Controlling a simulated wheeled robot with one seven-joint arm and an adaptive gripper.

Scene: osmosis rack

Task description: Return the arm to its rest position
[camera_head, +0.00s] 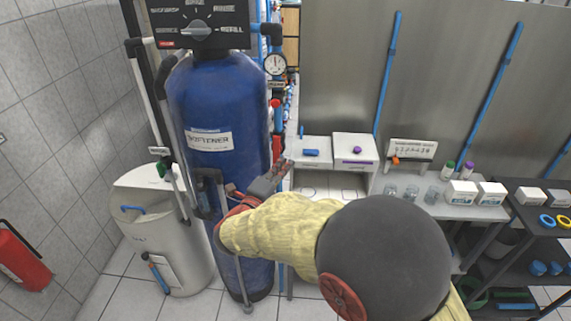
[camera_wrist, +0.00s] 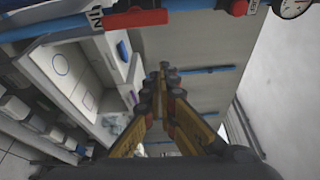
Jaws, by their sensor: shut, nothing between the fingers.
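My arm reaches in from the lower right of the head view, in a yellow sleeve-like cover with a large dark joint. My gripper (camera_head: 285,167) is in front of the right side of the blue softener tank (camera_head: 222,105), near the white drawer units. The wrist view shows the two fingers (camera_wrist: 163,72) brought together at their tips, with nothing between them. The gripper looks clear of the bench. I cannot tell how far the fingers are from the tank.
A white brine tank (camera_head: 165,220) stands left of the blue tank. White drawer units (camera_head: 310,160), jars (camera_head: 411,192) and boxes (camera_head: 461,191) are on the bench to the right. A pressure gauge (camera_head: 275,65) is above the gripper. A red extinguisher (camera_head: 20,262) is at far left.

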